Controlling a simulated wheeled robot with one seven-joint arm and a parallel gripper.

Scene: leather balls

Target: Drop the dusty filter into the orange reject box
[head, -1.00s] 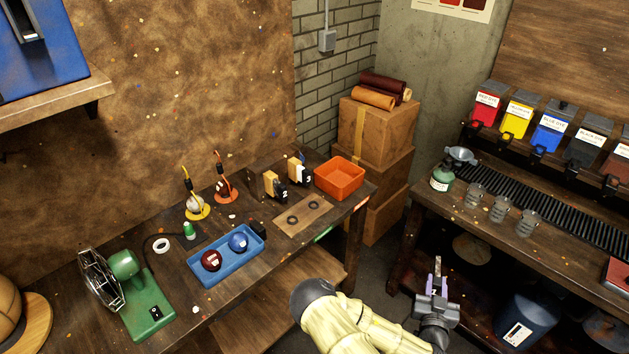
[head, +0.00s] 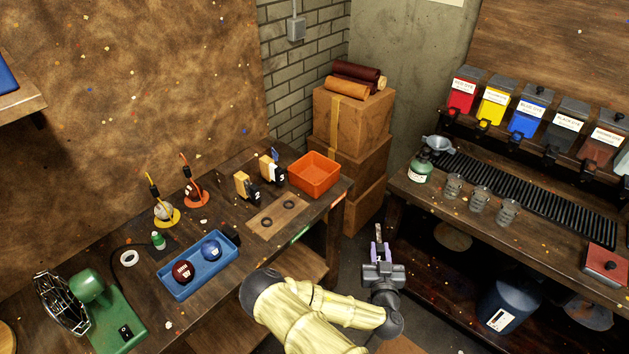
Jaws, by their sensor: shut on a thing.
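The orange reject box (head: 329,187) stands on the far right end of the left workbench; its visible inside looks empty. My gripper (head: 379,246), with purple fingers, is over the gap between the two benches, to the right of and nearer than the box. It is shut on a thin grey piece (head: 378,230) that sticks up between the fingers. The piece is too small and too edge-on for me to tell whether it is the dusty filter. No other thing in view is clearly a filter.
Left of the box stand two numbered blocks (head: 246,187) and a wooden board with two dark rings (head: 290,204). A blue tray (head: 174,291) holds two balls. Stacked cardboard boxes (head: 351,125) rise behind.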

